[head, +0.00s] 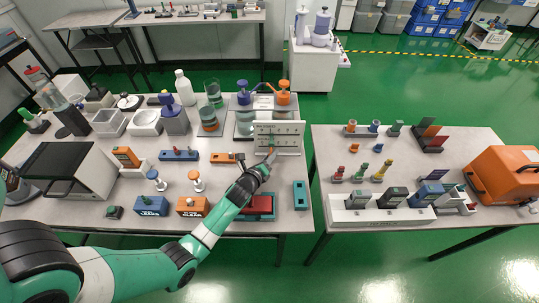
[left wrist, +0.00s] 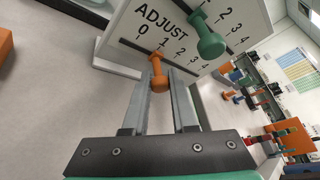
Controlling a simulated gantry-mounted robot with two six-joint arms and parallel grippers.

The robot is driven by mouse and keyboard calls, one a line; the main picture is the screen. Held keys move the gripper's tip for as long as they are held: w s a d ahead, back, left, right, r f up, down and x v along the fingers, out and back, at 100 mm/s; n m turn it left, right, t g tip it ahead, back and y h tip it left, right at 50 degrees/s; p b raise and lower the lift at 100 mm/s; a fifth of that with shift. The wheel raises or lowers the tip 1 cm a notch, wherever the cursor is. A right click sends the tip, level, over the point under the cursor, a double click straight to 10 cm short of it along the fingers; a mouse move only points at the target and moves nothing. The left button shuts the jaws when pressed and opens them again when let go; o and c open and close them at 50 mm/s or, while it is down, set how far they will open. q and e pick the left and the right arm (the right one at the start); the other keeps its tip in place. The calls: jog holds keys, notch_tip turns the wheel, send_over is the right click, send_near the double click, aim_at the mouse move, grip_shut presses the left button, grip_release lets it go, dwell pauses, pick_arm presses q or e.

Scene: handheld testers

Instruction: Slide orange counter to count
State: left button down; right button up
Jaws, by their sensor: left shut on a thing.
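A white upright panel (head: 278,128) marked ADJUST stands near the right edge of the left table. It carries two slots with number scales. The orange counter (left wrist: 159,74) sits on the lower slot, close to the 1 mark; its exact position is hard to tell. A green counter (left wrist: 209,40) sits on the upper slot. My left gripper (left wrist: 160,82) is shut on the orange counter, with one finger on either side of its knob. In the head view my left gripper (head: 268,160) is in front of the panel and hides part of it. My right gripper is not in view.
Pump bottles (head: 284,94) stand behind the panel. A teal block (head: 300,195) and a red tray (head: 260,207) lie near my left forearm. A gap separates this table from the right table (head: 330,155), which holds testers and an orange case (head: 503,172).

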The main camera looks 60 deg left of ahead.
pick_arm(q)
jog(key=c, duration=0.7)
grip_release()
jog(key=shift+s, duration=0.15)
jog(key=shift+s+d+r+p, duration=0.2)
jog(key=shift+s+r+p, duration=0.05)
jog(key=shift+s+p, duration=0.1)
jog(key=p+v, duration=0.3)
jog(key=v, duration=0.7)
jog(key=shift+f+p, duration=0.1)
jog(key=shift+p, duration=0.2)
jog(key=shift+s+d, duration=0.25)
jog(key=shift+s, duration=0.05)
jog(key=shift+w, duration=0.1)
